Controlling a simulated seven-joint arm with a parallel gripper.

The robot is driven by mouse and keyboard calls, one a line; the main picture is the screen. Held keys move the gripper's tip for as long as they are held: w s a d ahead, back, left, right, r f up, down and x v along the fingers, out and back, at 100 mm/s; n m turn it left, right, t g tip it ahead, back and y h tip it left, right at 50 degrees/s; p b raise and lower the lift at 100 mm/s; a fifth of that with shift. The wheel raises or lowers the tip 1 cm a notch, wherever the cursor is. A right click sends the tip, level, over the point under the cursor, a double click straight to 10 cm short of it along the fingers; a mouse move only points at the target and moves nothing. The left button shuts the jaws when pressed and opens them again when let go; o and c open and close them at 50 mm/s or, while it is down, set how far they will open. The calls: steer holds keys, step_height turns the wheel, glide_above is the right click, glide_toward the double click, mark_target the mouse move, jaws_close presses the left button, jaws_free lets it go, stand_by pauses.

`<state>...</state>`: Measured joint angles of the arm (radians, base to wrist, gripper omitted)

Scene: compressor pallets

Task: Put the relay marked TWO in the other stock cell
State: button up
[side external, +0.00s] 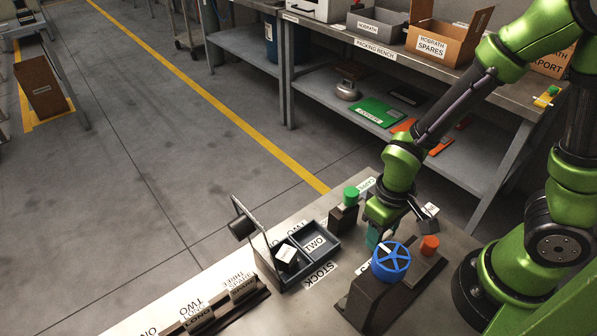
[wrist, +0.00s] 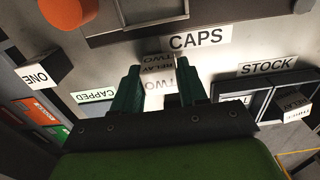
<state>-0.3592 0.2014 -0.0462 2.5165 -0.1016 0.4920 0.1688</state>
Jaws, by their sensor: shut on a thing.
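My gripper (wrist: 160,84) is shut on a dark relay with a pale face marked TWO (wrist: 160,72), held between its two teal fingers. The left cell holds a dark relay with a pale top (side external: 287,256). The right cell is empty and has a pale label on its floor. In the wrist view the tray is at the right, by the STOCK sign (wrist: 267,68).
A blue handwheel (side external: 391,261) on a dark stand and an orange cap (side external: 430,243) are close to my gripper. A green-capped block (side external: 350,195) stands between it and the tray. A thin upright frame with a dark knob (side external: 241,226) rises at the tray's left side.

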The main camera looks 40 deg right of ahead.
step_height(320, 180, up, 9)
steer(key=shift+f, duration=0.1)
steer(key=shift+w+a, duration=0.2)
steer(key=shift+a, duration=0.05)
steer(key=w+a+n, duration=0.5)
steer(key=a+n, duration=0.1)
steer(key=n, duration=0.2)
steer(key=r+n, duration=0.1)
steer(key=n, duration=0.9)
glide_above(314, 245)
step_height(314, 245, down, 10)
steer(key=shift+r, duration=0.25)
steer(key=shift+f, duration=0.15)
steer(key=o, duration=0.8)
